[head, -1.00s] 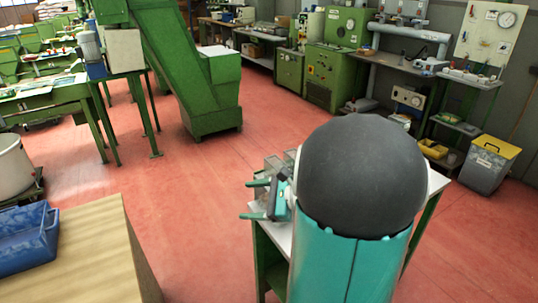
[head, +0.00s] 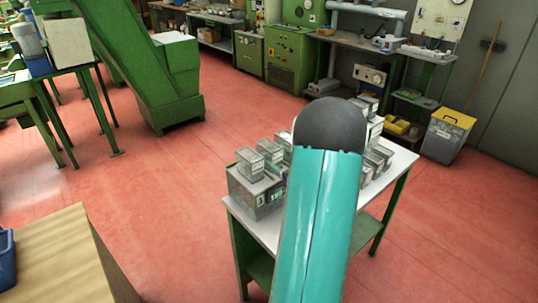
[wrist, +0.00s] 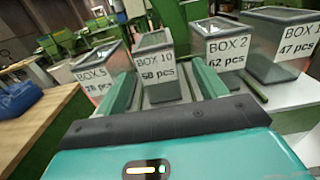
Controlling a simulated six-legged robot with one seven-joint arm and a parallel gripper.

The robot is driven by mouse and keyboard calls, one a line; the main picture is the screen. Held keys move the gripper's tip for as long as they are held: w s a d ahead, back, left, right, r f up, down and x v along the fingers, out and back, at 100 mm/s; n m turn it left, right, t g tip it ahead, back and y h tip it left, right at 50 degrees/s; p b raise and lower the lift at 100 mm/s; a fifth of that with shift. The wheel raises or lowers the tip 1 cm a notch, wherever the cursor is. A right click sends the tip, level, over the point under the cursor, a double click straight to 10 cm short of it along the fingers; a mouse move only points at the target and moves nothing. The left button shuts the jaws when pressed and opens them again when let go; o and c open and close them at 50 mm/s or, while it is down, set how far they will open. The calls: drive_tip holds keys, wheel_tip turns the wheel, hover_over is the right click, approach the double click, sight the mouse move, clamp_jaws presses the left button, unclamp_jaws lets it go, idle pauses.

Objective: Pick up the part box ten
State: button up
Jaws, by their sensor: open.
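Box 10 (wrist: 156,77) is a grey, clear-sided part box with a white label reading "BOX 10, 50 pcs". It stands upright on the table among other labelled boxes in the wrist view. My gripper (wrist: 163,72) is open, with its two green fingers reaching toward Box 10, one to each side of it in the picture. Nothing is held between the fingers. In the head view my teal arm hides the gripper, and I cannot tell which of the boxes there is Box 10.
Box 5 (wrist: 98,65) is close on the left, Box 2 (wrist: 226,50) close on the right, and another box (wrist: 283,45) farther right. The white-topped table (head: 400,163) carries several more boxes. A wooden surface (head: 60,262) is at lower left; red floor lies between.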

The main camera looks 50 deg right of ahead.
sight(270, 153)
drive_tip(key=x, duration=0.6)
drive_tip(key=shift+w+f, duration=0.15)
drive_tip(key=shift+w, duration=0.1)
drive_tip(key=c, duration=1.2)
drive_tip(key=shift+o, duration=0.2)
